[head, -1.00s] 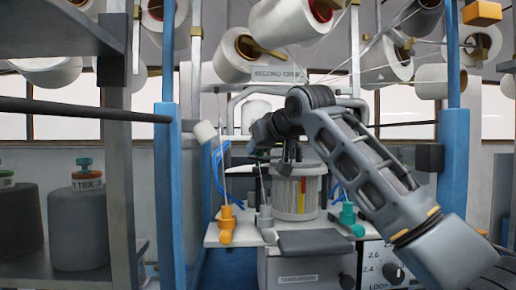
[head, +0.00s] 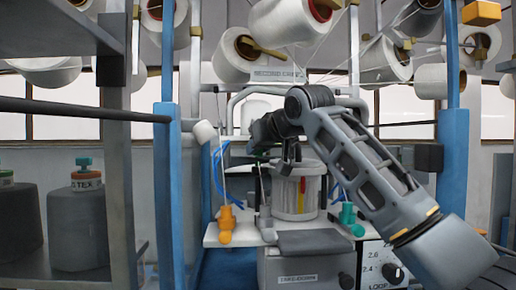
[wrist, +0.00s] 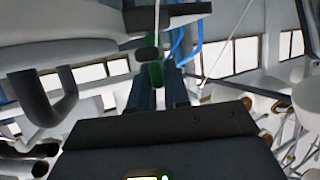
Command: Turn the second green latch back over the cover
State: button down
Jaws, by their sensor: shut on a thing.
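The green latch (wrist: 155,72) shows in the wrist view between the tips of my gripper (wrist: 157,88). My dark fingers are closed on it, and they hide part of it. In the head view my gripper (head: 288,162) hangs just above the upper rim of the white knitting cylinder (head: 296,192). The latch is mostly hidden there behind my wrist. I cannot clearly make out the cover or tell how far the latch lies over it.
An orange yarn guide (head: 226,222) stands left of the cylinder and a teal one (head: 348,218) right of it. Blue posts (head: 168,190) flank the machine. Yarn cones (head: 290,22) and taut threads hang overhead. A control box (head: 385,268) is at lower right.

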jog(key=c, duration=0.9)
grip_release()
jog(key=shift+a, duration=0.1)
jog(key=shift+c, duration=0.2)
jog(key=shift+s, duration=0.1)
jog(key=b+v, duration=0.2)
jog(key=v, duration=0.5)
jog(key=shift+s+r, duration=0.15)
jog(key=shift+s, duration=0.1)
